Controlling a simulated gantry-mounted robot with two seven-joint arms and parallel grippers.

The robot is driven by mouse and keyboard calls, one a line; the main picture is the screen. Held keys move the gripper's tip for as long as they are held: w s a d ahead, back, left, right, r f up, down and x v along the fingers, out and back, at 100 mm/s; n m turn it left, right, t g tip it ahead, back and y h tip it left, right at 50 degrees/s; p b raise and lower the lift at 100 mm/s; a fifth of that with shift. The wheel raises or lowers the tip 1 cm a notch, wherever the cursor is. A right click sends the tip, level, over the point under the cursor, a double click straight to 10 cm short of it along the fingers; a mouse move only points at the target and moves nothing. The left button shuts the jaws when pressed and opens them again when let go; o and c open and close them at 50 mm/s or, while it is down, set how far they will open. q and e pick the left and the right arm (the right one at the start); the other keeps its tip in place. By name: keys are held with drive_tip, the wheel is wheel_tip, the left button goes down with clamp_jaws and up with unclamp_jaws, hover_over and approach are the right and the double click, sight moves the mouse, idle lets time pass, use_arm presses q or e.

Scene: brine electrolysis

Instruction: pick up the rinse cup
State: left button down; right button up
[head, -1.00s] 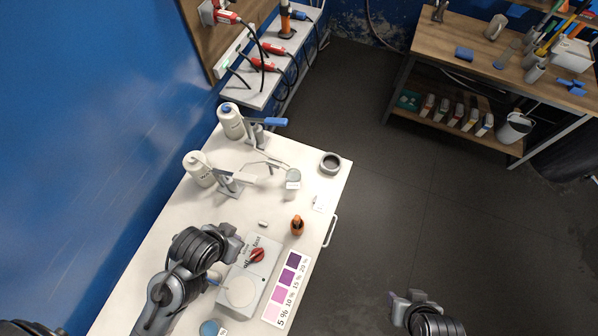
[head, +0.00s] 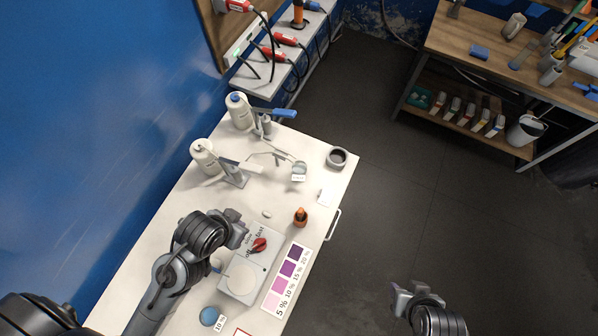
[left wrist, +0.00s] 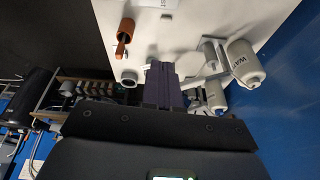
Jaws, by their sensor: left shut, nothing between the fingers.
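A round grey open-topped cup (head: 337,158) stands upright near the table's right edge, and I take it for the rinse cup. No label on it is readable. It also shows in the left wrist view (left wrist: 129,79), beside the fingers and apart from them. My left gripper (head: 236,232) is over the table above the grey box, well short of the cup. In the left wrist view its purple fingers (left wrist: 165,84) are together and hold nothing. My right gripper (head: 400,295) is over the floor beyond the table, and its opening is unclear.
An orange-brown bottle (head: 301,217) stands between the grey box (head: 243,280) and the cup. A small labelled beaker (head: 299,169) and two white bottles (head: 205,156) on stands are to the cup's left. A colour chart (head: 286,275) lies in front.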

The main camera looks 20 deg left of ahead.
use_arm(q)
drive_tip(key=c, duration=1.8)
unclamp_jaws()
drive_tip(key=o, duration=0.6)
drive_tip(key=shift+c, duration=0.2)
